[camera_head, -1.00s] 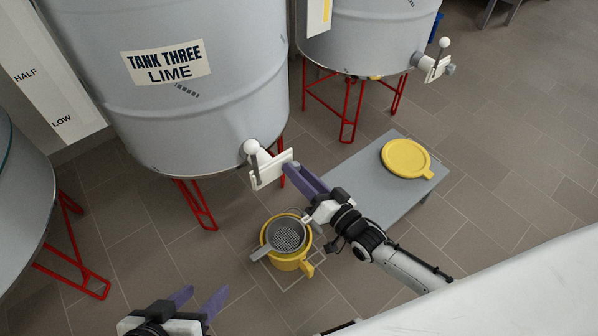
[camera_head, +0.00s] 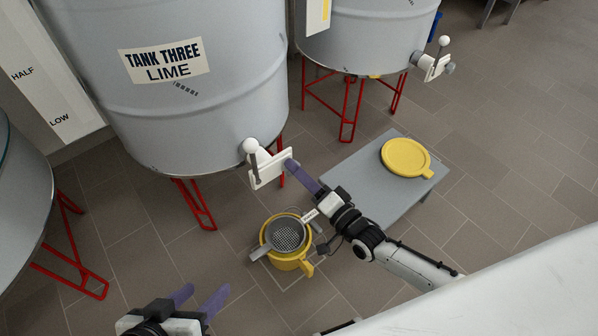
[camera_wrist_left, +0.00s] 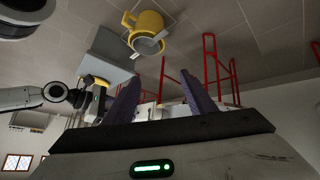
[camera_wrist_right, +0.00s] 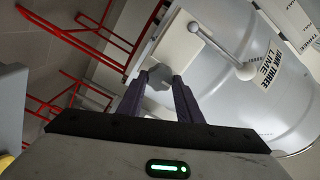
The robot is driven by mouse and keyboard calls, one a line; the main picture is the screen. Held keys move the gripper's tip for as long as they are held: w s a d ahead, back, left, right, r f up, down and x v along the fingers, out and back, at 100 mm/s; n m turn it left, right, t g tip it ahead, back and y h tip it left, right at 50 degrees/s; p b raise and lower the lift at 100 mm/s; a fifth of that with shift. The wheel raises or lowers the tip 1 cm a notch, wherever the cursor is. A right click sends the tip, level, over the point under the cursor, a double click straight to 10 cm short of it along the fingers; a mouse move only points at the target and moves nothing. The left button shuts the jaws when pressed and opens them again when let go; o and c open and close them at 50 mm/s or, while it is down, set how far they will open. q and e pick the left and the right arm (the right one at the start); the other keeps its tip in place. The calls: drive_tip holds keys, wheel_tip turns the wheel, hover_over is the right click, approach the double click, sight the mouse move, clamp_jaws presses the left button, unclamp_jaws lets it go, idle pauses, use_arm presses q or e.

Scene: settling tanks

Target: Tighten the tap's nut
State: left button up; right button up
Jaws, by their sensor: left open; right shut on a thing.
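The tap on Tank Three (camera_head: 268,168) has a white plate and a lever with a white ball knob (camera_head: 250,146) that stands up. Its grey nut (camera_wrist_right: 160,78) sits in front of the plate, between the fingertips in the right wrist view. My right gripper (camera_head: 291,166) is shut on the nut, its purple fingers on either side; they partly hide it in the head view. My left gripper (camera_head: 203,291) is open and empty at the lower left of the head view, well apart from the tap.
A yellow pail (camera_head: 306,263) with a grey strainer (camera_head: 288,236) on it stands on the floor below the tap. A grey bench (camera_head: 365,190) with a yellow lid (camera_head: 405,157) is to the right. Red tank legs (camera_head: 200,208) stand behind. Another tank's tap (camera_head: 436,65) is further back.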

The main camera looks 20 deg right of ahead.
drive_tip(key=o, duration=0.9)
use_arm(q)
drive_tip(key=shift+s+f, duration=0.15)
drive_tip(key=shift+f, duration=0.05)
use_arm(e)
drive_tip(key=shift+o, duration=0.7)
use_arm(q)
drive_tip(key=shift+s, duration=0.1)
use_arm(e)
drive_tip(key=shift+s, duration=0.1)
use_arm(q)
drive_tip(key=p, duration=0.1)
drive_tip(key=a+r+t+p, duration=0.1)
drive_tip(key=shift+a+r+n+p, duration=0.15)
drive_tip(key=shift+a+n+p, duration=0.15)
drive_tip(key=shift+n+p, duration=0.1)
use_arm(e)
drive_tip(key=v, duration=1)
use_arm(q)
drive_tip(key=shift+s, duration=0.1)
use_arm(e)
drive_tip(key=shift+s, duration=0.15)
